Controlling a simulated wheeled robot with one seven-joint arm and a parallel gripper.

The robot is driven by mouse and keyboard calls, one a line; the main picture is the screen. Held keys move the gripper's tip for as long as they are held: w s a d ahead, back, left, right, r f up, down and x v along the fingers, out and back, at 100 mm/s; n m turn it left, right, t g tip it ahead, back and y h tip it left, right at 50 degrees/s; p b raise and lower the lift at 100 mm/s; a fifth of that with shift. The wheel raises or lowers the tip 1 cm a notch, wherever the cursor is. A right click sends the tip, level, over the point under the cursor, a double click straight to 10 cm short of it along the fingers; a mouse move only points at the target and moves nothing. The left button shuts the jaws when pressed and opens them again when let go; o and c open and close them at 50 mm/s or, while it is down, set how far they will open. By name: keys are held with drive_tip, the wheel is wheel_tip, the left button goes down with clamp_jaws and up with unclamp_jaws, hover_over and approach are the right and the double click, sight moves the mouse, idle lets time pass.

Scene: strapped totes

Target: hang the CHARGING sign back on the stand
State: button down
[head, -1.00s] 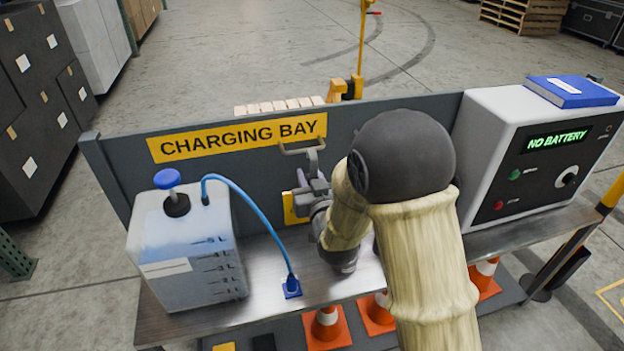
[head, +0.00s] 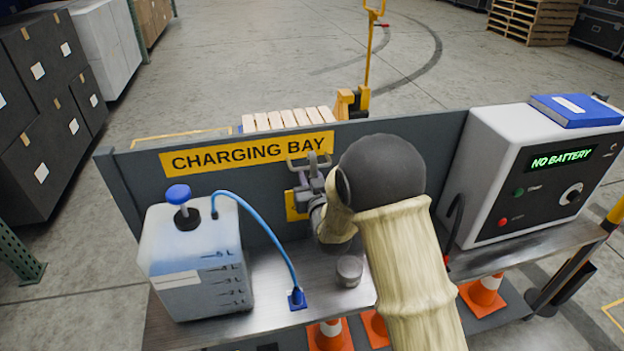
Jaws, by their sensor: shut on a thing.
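A yellow CHARGING BAY sign (head: 250,152) with black letters lies against the grey back panel (head: 135,180) behind the steel bench. My gripper (head: 312,168) is in front of the panel, just below the sign's right end. It appears shut on a grey loop handle (head: 296,158); I cannot tell what the handle belongs to. A small yellow piece (head: 293,207) shows beside my gripper, mostly hidden by it. No separate sign reading only CHARGING is seen. A post with a yellow top (head: 612,208) stands at the right; I cannot tell if it is the stand.
A silver cup (head: 349,271) stands below my wrist. A NO BATTERY charger (head: 535,195) with a blue binder (head: 575,110) is right. Orange cones (head: 484,292) sit underneath.

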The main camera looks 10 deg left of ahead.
drive_tip(key=shift+w+a+f+b, duration=0.1)
drive_tip(key=shift+w+f+b, duration=0.05)
drive_tip(key=shift+f+b, duration=0.55)
drive_tip(key=shift+w+a+f+b, duration=0.1)
drive_tip(key=shift+w+f+b, duration=0.05)
drive_tip(key=shift+f+b, duration=0.55)
drive_tip(key=c, duration=1.1)
unclamp_jaws()
drive_tip(key=shift+s+d, duration=0.1)
drive_tip(key=p+v, duration=0.1)
drive_tip(key=v, duration=1.3)
drive_tip(key=shift+s+r+p, duration=0.2)
drive_tip(key=shift+s+p, duration=0.05)
drive_tip(key=shift+p, duration=0.15)
